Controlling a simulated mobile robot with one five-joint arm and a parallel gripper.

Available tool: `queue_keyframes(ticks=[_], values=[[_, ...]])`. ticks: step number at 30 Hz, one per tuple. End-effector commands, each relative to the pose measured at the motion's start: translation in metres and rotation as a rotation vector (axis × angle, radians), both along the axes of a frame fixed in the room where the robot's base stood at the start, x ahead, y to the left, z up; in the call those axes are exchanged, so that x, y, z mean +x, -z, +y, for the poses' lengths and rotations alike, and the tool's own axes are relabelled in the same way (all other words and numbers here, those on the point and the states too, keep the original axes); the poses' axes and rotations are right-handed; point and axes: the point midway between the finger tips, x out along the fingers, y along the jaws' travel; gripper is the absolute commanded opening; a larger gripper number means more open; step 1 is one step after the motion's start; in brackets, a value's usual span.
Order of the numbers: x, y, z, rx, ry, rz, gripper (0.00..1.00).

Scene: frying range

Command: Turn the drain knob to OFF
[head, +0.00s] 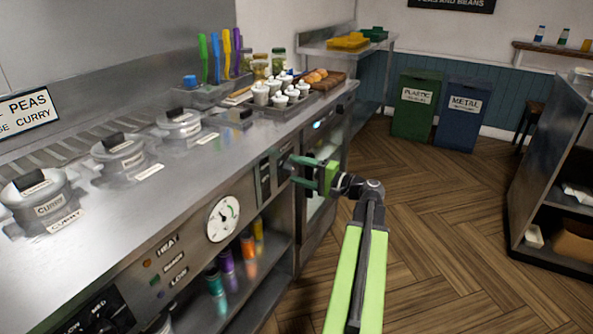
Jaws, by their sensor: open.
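My gripper (299,171) is open, its green fingers pointing left at the front panel of the steel range. A dark control plate (264,180) with small markings too fine to read sits on that panel, just left of the fingertips. I cannot make out the drain knob for certain. Something small and dark shows by the fingertips at the plate's right side, partly covered by the fingers. I cannot tell whether the fingers touch it or which way it points.
A round dial gauge (223,218) and a LOW/MED knob (98,322) are further left on the panel. An open shelf with coloured bottles (249,248) lies below. Lidded pots and a tray of white cups (280,94) stand on the counter. The wooden floor (450,230) to the right is clear.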

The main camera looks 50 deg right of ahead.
Motion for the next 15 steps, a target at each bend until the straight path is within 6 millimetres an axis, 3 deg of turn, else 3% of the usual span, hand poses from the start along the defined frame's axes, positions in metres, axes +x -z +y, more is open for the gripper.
queue_keyframes(ticks=[15], values=[[-0.130,0.000,-0.033,0.000,0.003,0.000,0.61]])
